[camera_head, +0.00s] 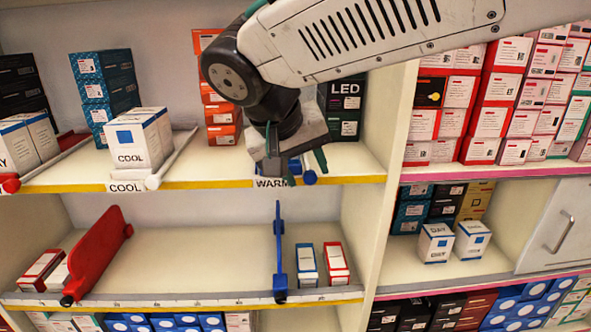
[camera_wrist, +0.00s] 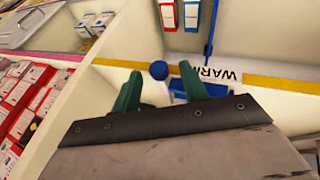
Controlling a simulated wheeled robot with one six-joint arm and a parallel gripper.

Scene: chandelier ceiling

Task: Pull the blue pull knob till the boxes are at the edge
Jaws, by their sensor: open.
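The blue pull knob (camera_head: 309,177) is a small round ball at the front edge of the upper shelf, beside the WARM label. In the wrist view the knob (camera_wrist: 159,70) shows between and just beyond my two green fingertips. My gripper (camera_head: 302,168) is open at the shelf front, close to the knob; I cannot tell whether it touches. The fingers also show in the wrist view (camera_wrist: 160,84). A blue piece (camera_wrist: 178,90) shows between the fingers. Any boxes behind the knob are mostly hidden by my gripper; black LED boxes (camera_head: 345,105) stand further back to the right.
White COOL boxes (camera_head: 138,140) stand at the upper shelf's front, left, beside a white pusher (camera_head: 172,158). A red divider (camera_head: 98,252) and blue divider (camera_head: 279,250) stand on the lower shelf. An upright panel (camera_head: 391,150) is right of my gripper.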

